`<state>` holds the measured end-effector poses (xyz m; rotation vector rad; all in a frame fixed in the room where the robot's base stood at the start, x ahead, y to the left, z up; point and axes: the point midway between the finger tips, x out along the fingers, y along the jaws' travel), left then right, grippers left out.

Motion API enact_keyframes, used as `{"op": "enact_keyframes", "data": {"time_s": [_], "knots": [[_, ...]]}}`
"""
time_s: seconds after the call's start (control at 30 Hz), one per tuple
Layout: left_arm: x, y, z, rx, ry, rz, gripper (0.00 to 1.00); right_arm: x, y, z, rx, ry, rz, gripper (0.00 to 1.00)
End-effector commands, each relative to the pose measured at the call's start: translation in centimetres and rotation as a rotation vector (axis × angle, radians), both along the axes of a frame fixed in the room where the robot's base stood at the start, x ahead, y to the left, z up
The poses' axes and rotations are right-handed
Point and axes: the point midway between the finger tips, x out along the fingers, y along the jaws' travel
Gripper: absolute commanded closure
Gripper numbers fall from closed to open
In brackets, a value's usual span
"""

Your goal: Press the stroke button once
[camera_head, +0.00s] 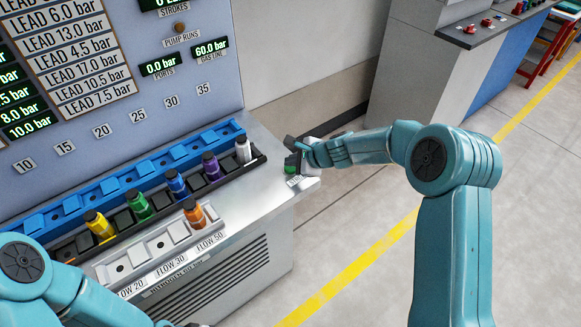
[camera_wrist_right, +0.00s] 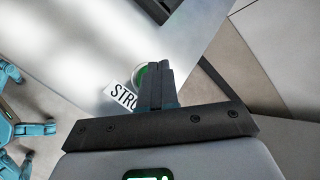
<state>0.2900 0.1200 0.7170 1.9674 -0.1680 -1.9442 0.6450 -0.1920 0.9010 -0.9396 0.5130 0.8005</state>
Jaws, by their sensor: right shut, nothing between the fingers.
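The stroke button (camera_head: 291,161) is green and sits at the right end of the machine's metal ledge, beside a small white label (camera_head: 294,181). In the right wrist view the button (camera_wrist_right: 141,75) shows as a green edge, mostly hidden behind my shut fingers, next to a label (camera_wrist_right: 121,97) reading "STRO". My right gripper (camera_head: 292,144) is shut and empty, with its fingertips at or just above the button; I cannot tell whether they touch. My left arm enters at the lower left of the head view, but its gripper is not visible.
A black rack (camera_head: 68,252) holds several coloured cartridges, with a blue rail (camera_head: 60,208) behind and a white FLOW tray (camera_head: 137,273) in front. Displays and a pressure list (camera_head: 77,50) stand on the panel. Open floor (camera_head: 370,235) lies right of the ledge.

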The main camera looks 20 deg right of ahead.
Motion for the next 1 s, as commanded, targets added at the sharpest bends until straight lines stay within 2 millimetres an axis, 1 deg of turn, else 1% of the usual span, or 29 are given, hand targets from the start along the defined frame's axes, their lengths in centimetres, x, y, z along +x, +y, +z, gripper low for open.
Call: {"op": "enact_keyframes", "data": {"time_s": [0.8, 1.0], "knots": [[0.0, 0.0, -1.07, 0.0, 0.0, 0.0, 0.58, -0.01, 0.0, -1.06, 0.0, 0.001, 0.001, 1.0], [0.0, 0.0, -0.98, 0.0, 0.0, 0.0, 0.58, -0.04, -0.01, -1.01, 0.0, 0.002, -0.001, 1.0]]}}
